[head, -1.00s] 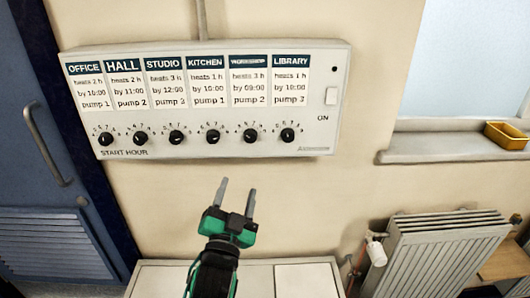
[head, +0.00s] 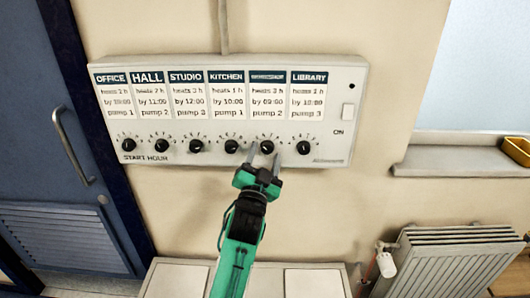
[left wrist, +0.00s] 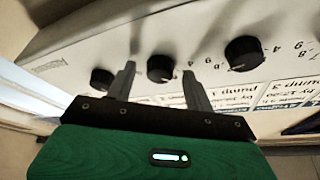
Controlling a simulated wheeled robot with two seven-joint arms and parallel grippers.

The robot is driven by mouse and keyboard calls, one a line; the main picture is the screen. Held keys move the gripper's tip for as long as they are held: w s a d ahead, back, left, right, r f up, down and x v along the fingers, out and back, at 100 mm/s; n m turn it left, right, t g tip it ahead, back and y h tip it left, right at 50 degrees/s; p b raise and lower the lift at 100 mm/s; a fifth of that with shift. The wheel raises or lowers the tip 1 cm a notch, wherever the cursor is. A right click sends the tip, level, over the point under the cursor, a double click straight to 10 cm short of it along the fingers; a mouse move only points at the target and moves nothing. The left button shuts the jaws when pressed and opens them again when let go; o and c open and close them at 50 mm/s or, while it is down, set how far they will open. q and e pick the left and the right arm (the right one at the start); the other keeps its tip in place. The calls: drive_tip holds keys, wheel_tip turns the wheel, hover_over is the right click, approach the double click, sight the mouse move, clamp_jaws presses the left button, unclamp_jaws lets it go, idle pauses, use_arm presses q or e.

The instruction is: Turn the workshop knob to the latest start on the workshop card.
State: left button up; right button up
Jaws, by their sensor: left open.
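The workshop knob (head: 267,146) is the black fifth knob from the left on a pale wall panel (head: 345,140). The workshop card (head: 266,97) above it reads heats 3 h, by 09:00, pump 2. My left gripper (head: 264,156) is open, with its fingertips just below and around the workshop knob in the picture. In the left wrist view the workshop knob (left wrist: 160,68) shows between the two open fingertips (left wrist: 160,74); I cannot tell whether they touch it. The knob's pointer is too small to read. My right gripper is not in view.
The kitchen knob (head: 232,146) and library knob (head: 303,147) sit close on either side. An ON switch (head: 347,112) is at the panel's right. A blue door (head: 50,150) is at left, a radiator (head: 455,262) at lower right, a windowsill (head: 455,160) at right.

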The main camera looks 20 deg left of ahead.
use_arm(q)
drive_tip(key=shift+w+r, duration=0.1)
drive_tip(key=shift+w, duration=0.1)
drive_tip(key=c, duration=1)
drive_tip(key=shift+o, duration=0.2)
drive_tip(key=m+p, duration=0.1)
drive_tip(key=m+h+p, duration=0.1)
drive_tip(key=p, duration=0.1)
drive_tip(key=m+h+p, duration=0.1)
drive_tip(key=m, duration=0.1)
drive_tip(key=shift+a+r+g+p, duration=0.2)
drive_tip(key=shift+r+g+p, duration=0.1)
drive_tip(key=shift+g+p, duration=0.1)
drive_tip(key=shift+f+m+g+h+p, duration=0.1)
drive_tip(key=shift+m+g+h+p, duration=0.35)
drive_tip(key=shift+m+p, duration=1.2)
drive_tip(key=o, duration=1)
drive_tip(key=shift+c, duration=0.2)
drive_tip(key=shift+s+f, duration=0.1)
